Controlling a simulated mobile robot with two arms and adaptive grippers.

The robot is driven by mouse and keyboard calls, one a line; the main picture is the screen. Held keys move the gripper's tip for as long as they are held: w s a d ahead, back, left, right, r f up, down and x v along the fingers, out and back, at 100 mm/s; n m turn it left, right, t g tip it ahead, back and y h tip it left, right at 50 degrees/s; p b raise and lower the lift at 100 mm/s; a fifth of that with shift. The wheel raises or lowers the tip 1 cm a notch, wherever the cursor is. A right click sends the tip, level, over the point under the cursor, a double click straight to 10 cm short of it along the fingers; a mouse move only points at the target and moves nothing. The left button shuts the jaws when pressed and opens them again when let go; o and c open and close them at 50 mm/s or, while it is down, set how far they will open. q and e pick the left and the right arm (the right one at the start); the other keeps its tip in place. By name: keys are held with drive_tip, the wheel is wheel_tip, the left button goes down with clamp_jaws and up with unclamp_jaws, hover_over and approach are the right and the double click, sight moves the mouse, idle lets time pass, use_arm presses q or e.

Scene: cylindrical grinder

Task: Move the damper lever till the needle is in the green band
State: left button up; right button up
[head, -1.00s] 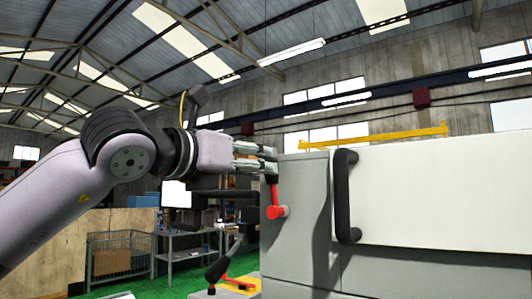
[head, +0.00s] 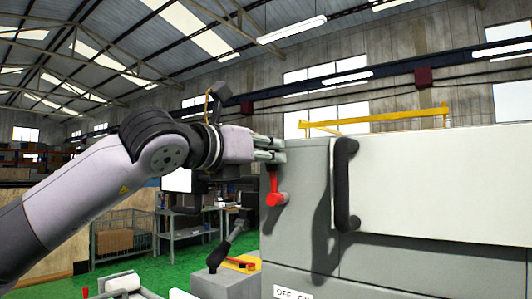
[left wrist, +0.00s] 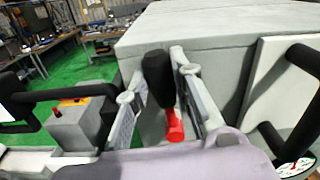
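The damper lever, with a red arm and hub (head: 275,198) and a black grip, is on the left end of the grey cabinet. In the left wrist view the black grip (left wrist: 158,80) stands between my left gripper's fingers (left wrist: 160,85), one on each side. The fingers look open around it; contact is unclear. In the head view my left gripper (head: 268,149) is at the lever's top and hides most of the black grip. A round dial (left wrist: 296,167) with green and red marks is partly visible at the lower right; its needle is not readable. My right gripper is not in view.
The grey cabinet (head: 290,240) has a white door with a black bar handle (head: 343,185) right of the lever. Benches and a wire cage (head: 120,237) are farther back.

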use_arm(q)
clamp_jaws()
idle(0.3)
drive_tip(key=m+b, duration=0.1)
drive_tip(key=s+d+m+b, duration=0.1)
drive_tip(key=shift+d+f+b, duration=0.1)
drive_tip(key=shift+d+b, duration=0.15)
drive_tip(key=shift+b, duration=0.15)
drive_tip(key=shift+s+d+m, duration=0.1)
drive_tip(key=shift+s+m, duration=0.05)
drive_tip(key=shift+m, duration=0.25)
drive_tip(key=o, duration=0.5)
unclamp_jaws()
